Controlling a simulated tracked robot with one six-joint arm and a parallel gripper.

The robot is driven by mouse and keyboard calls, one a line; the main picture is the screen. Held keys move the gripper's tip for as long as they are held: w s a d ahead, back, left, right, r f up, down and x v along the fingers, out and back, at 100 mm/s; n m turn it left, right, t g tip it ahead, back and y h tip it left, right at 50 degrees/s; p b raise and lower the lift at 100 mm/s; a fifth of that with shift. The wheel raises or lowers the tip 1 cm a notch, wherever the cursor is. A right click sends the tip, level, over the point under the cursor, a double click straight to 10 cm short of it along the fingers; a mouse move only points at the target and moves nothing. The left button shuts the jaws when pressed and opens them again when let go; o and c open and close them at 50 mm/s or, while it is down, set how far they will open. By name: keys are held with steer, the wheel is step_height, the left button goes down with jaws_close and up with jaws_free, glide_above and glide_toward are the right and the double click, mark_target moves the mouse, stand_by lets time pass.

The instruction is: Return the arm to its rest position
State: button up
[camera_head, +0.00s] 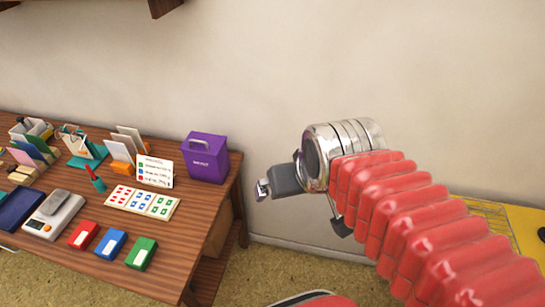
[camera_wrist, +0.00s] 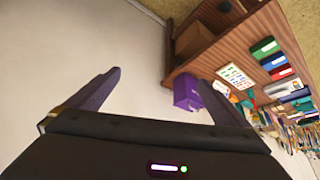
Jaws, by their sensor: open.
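My red ribbed arm reaches in from the lower right in the head view, ending in a silver wrist. My gripper (camera_head: 301,208) hangs in the air right of the wooden table (camera_head: 200,217), clear of it.
On the table are red (camera_head: 83,235), blue (camera_head: 110,244) and green (camera_head: 141,253) inkpads, a stamped card (camera_head: 143,202), a purple box (camera_head: 206,157) and a scale (camera_head: 54,213). A yellow surface (camera_head: 525,225) lies at right. The wall is behind.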

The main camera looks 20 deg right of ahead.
steer(key=shift+s+a+r+n, duration=0.2)
steer(key=shift+s+a, duration=0.2)
steer(key=shift+s, duration=0.2)
steer(key=shift+s+a+r+n, duration=0.2)
steer(key=shift+s+a, duration=0.15)
steer(key=shift+s, duration=0.2)
steer(key=shift+c, duration=0.6)
